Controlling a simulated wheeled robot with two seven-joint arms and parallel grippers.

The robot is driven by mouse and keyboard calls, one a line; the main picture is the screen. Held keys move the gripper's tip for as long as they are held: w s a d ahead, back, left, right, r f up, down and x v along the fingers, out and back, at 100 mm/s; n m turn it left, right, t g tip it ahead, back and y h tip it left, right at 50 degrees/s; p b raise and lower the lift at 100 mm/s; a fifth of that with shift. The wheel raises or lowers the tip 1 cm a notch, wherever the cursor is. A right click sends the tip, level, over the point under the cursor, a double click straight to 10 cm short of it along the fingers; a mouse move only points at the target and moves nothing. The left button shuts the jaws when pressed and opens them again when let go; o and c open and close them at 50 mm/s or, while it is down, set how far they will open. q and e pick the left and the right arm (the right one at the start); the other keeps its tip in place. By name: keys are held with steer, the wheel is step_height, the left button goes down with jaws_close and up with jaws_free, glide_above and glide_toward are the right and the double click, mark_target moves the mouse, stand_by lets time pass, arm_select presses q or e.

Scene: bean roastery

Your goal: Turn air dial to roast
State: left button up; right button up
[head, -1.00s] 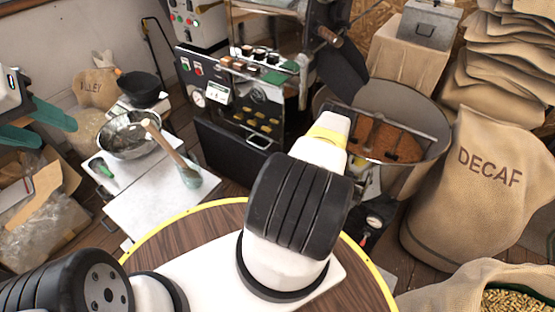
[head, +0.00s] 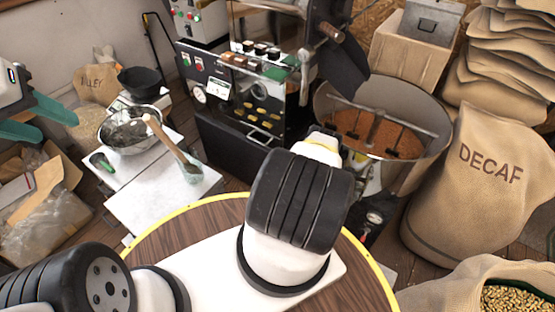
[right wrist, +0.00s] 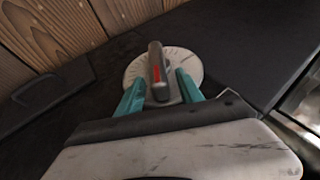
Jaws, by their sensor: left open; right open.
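In the right wrist view, the air dial shows as a pale round plate (right wrist: 190,62) with tick marks and a grey bar-shaped knob (right wrist: 155,58) bearing a red mark. The knob points toward the top of the picture, tilted slightly left. My right gripper (right wrist: 160,86) is open, with one teal finger on each side of the knob; contact cannot be told. In the head view, my right arm hides that gripper, and I cannot make out the dial. My left gripper (head: 58,128) is open and empty at the left edge, far from the roaster.
The black roaster (head: 235,140) stands beyond a round wooden table (head: 195,225) with a yellow rim. A round cooling bin (head: 430,165) with brown beans is right of it. A DECAF sack (head: 480,210) stands at the right. A scale table with a metal bowl (head: 125,145) is at the left.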

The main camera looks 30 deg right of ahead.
jaws_close()
stand_by(1.3)
